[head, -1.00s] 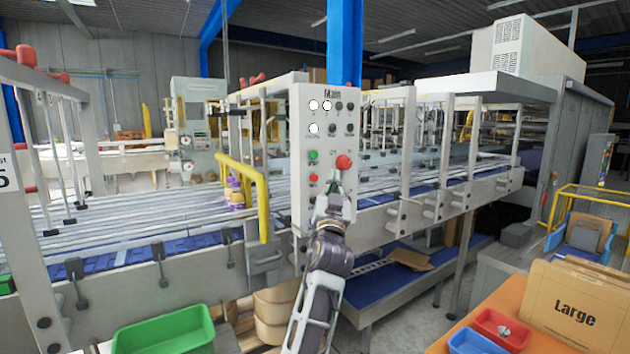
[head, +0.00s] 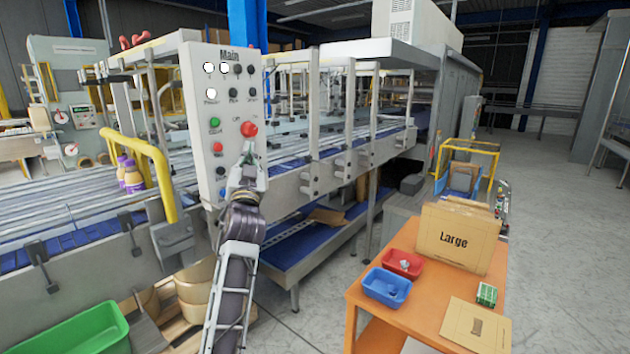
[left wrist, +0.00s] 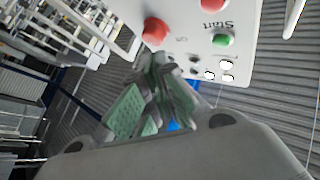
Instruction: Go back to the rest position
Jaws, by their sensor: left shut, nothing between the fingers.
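My left arm reaches up in front of the grey control panel (head: 222,120) marked "Main". My left gripper (head: 248,152) is shut and empty, just below the panel's large red button (head: 249,129). In the left wrist view the closed green-padded fingers (left wrist: 155,95) point toward the panel, with the red button (left wrist: 156,30) and the green Start button (left wrist: 223,40) beyond them. I cannot tell whether the fingertips touch the panel. My right gripper is not in view.
An orange table (head: 400,312) at the right holds a "Large" carton (head: 455,238), a red bin (head: 402,264) and a blue bin (head: 386,287). A green bin (head: 75,330) is at lower left. The conveyor (head: 60,225) runs behind the panel. The floor at right is clear.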

